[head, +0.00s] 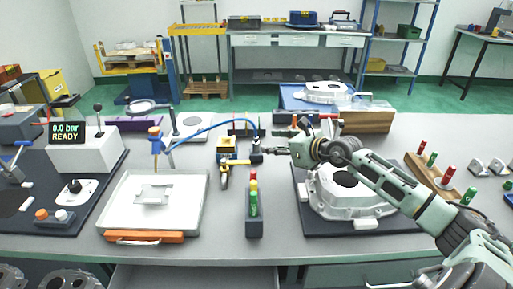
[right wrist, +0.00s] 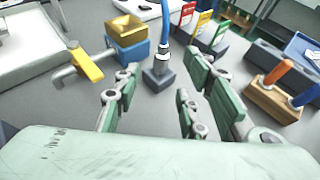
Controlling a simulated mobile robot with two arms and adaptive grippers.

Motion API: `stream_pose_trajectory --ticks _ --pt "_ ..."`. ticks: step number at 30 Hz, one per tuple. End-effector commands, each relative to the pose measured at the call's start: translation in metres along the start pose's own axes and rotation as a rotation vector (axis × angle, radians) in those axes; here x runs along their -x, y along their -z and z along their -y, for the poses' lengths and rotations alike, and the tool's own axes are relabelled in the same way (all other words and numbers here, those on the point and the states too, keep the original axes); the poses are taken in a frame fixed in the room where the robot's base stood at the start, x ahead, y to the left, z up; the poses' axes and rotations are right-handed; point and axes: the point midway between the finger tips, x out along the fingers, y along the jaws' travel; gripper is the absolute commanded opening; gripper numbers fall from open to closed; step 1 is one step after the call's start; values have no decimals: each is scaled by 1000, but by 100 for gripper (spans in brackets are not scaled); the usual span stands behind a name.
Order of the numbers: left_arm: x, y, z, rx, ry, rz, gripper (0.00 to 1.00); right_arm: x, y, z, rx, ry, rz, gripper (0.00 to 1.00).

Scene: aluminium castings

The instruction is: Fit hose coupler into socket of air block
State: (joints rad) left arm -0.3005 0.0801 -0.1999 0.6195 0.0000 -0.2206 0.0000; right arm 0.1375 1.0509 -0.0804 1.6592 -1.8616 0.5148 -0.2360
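The blue hose (head: 207,127) arches over from the left and comes down at a small dark grey block (head: 256,157). In the right wrist view the hose (right wrist: 165,22) ends in a metal-ringed coupler (right wrist: 162,54) standing upright at the dark block (right wrist: 158,78); how deep it sits is unclear. Left of it stands a blue block with a brass-coloured top (right wrist: 127,40) and a yellow-handled valve (right wrist: 86,65); it also shows in the head view (head: 228,147). My right gripper (right wrist: 157,88) is open and empty, its fingers apart before the dark block. My left gripper is out of view.
A rack with red, yellow and green pieces (head: 254,214) stands in front. A casting (head: 350,195) on a dark mat lies right, under my right arm. A white tray (head: 115,205) and a panel reading 0.0 bar READY (head: 64,131) are left.

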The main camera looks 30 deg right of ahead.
Motion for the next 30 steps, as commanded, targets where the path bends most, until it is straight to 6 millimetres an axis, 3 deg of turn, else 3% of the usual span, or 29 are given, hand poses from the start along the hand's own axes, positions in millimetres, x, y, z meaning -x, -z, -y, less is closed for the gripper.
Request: stream_pose_trajectory --ticks 8,19,27,30 --pt "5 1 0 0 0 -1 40 -19 -4 0 -2 -1 1 38" --pt "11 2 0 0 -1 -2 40 -64 -8 3 -3 -2 0 38" --pt "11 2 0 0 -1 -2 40 -68 -6 2 0 -2 -2 38" --pt "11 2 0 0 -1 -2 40 -68 -6 2 0 -2 -2 31"
